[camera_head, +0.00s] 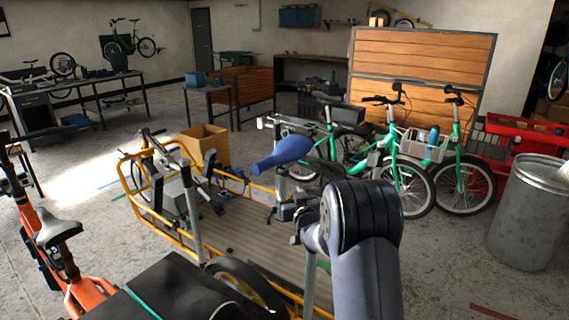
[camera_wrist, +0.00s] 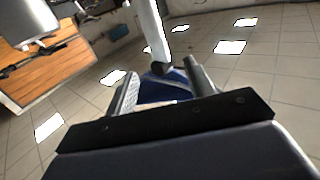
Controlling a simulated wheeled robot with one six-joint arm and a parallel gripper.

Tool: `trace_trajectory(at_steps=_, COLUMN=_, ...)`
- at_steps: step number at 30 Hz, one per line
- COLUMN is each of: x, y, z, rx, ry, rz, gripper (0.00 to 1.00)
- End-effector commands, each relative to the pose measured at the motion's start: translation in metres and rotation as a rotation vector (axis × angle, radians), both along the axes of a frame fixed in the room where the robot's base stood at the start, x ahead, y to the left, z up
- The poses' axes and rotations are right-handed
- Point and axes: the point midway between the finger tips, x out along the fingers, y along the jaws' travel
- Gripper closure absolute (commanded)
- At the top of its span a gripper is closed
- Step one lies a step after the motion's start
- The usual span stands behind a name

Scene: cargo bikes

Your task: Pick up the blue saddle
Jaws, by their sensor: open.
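The blue saddle (camera_head: 283,153) sits above the deck of the yellow-framed cargo bike (camera_head: 240,240) in the head view, just left of and beyond my arm. In the wrist view, my gripper (camera_wrist: 162,70) has its two fingers spread apart. The blue saddle (camera_wrist: 165,90) shows in the gap between and beyond them, with a dark part and a pale post above it in the picture. The near part of the saddle is hidden by the gripper body. I cannot tell whether the fingers touch it. My arm hides much of the gripper in the head view.
Green bikes (camera_head: 395,165) stand close behind on the right, by a metal bin (camera_head: 527,210). An orange bike (camera_head: 65,245) stands at the left. A cardboard box (camera_head: 203,146) is behind the cargo bike. Open floor lies at the left, before the workbench (camera_head: 95,85).

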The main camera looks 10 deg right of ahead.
Motion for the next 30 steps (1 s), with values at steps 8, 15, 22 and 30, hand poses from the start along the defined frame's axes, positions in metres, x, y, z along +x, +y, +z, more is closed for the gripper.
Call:
trace_trajectory(at_steps=8, x=0.037, y=0.002, z=0.001, rx=0.0, ry=0.002, rz=0.0, gripper=0.49)
trace_trajectory(at_steps=15, x=0.051, y=0.004, z=0.001, rx=0.0, ry=0.002, rz=0.0, gripper=0.49)
trace_trajectory(at_steps=22, x=0.073, y=0.004, z=0.003, rx=0.0, ry=0.002, rz=0.0, gripper=0.49)
trace_trajectory(at_steps=30, x=0.099, y=0.005, z=0.001, rx=0.0, ry=0.003, rz=0.0, gripper=0.49)
